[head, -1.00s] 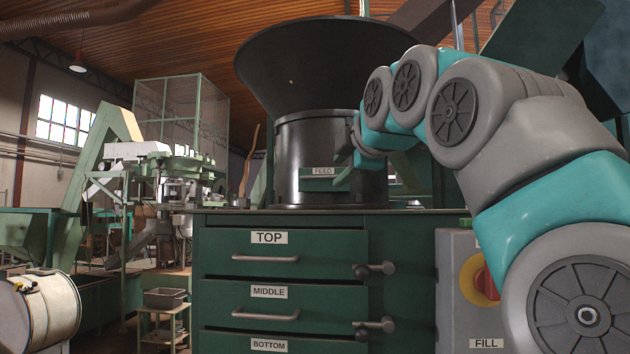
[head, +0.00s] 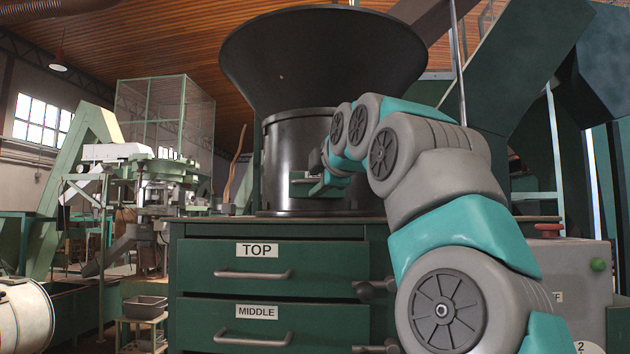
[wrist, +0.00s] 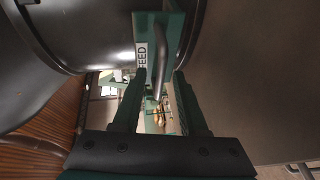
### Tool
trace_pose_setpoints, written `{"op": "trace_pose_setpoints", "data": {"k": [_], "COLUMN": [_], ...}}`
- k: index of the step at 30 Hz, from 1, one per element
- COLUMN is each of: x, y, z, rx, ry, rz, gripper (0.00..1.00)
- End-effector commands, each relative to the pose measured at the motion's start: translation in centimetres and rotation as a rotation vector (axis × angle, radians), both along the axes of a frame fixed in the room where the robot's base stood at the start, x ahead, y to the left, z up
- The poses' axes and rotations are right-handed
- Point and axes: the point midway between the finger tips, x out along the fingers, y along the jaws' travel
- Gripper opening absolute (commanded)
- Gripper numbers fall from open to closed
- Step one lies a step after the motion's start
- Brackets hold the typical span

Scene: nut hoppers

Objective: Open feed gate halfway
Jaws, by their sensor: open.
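The feed gate is a green plate (head: 300,185) on the front of the black hopper's drum (head: 290,150) in the head view. In the wrist view the green plate (wrist: 150,25) carries a FEED label (wrist: 141,55) and a dark upright bar handle (wrist: 163,45). My gripper (head: 322,165) is at the gate's right part in the head view and hides some of it. In the wrist view my gripper (wrist: 160,75) is open, with one finger either side of the handle's lower end. I cannot tell whether either finger touches it.
Below the hopper stands a green cabinet with a TOP drawer (head: 205,262) and a MIDDLE drawer (head: 205,320). A grey control box (head: 570,265) with a red and a green button is at the right. A cream drum (head: 25,320) stands at the far left.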

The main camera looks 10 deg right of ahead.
Motion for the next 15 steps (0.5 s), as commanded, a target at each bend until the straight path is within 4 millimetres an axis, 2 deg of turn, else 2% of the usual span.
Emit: {"op": "trace_pose_setpoints", "data": {"k": [4,11,15], "x": [1.03,1.14,1.13], "y": [0.13,0.11,0.11], "z": [-0.23,-0.27,-0.27], "rx": [0.001,0.000,0.000], "ry": [0.001,0.001,0.001], "rz": [0.001,0.000,0.000], "gripper": [0.42,0.42,0.30]}}
